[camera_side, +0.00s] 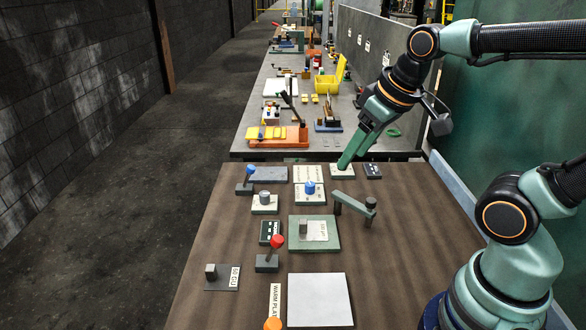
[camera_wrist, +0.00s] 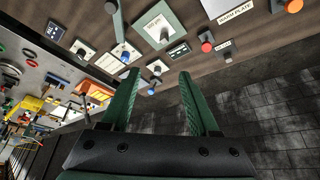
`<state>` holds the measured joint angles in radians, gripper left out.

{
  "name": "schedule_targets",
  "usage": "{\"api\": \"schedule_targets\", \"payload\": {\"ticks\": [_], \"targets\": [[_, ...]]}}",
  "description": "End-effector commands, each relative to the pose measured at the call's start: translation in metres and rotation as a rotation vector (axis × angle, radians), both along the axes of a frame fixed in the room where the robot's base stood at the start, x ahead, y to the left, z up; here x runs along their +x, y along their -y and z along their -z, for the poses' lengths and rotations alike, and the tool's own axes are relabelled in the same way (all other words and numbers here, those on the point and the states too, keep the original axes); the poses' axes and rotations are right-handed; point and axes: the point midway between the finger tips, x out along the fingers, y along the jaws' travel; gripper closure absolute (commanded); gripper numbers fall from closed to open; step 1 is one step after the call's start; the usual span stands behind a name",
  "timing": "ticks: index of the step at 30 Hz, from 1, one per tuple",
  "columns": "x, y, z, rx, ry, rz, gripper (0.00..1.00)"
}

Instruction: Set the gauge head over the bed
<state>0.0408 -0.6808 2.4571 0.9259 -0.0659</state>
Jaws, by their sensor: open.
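A grey swing arm (camera_side: 355,205), which looks like the gauge head, stands on a post at the right of the panel. Its free end has a small round peg and lies right of and behind the bed. The bed looks to be the square green-edged plate (camera_side: 330,246) with a white label and a grey block on it. It also shows in the wrist view (camera_wrist: 146,30), and the arm shows beside it (camera_wrist: 119,24). My gripper (camera_side: 345,164) is at the back right of the panel, behind the arm. In the wrist view its fingers (camera_wrist: 160,74) are apart and empty.
A blue knob (camera_side: 309,187), a grey knob (camera_side: 264,197), a blue lever (camera_side: 249,171) and a red lever (camera_side: 277,243) stand around the bed. A white plate (camera_side: 319,300) lies in front. The brown top is bare at right. A cluttered bench (camera_side: 262,95) lies behind.

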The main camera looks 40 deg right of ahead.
Motion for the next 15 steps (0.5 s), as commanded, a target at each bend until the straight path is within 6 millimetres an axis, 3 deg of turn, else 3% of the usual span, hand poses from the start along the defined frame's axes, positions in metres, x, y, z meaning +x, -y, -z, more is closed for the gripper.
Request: {"api": "schedule_targets", "payload": {"ticks": [9,15], "targets": [[0.013,0.072,0.025,-0.057,-0.295,-0.108,0.39],[0.012,0.104,0.040,-0.036,-0.412,-0.179,0.39]]}}
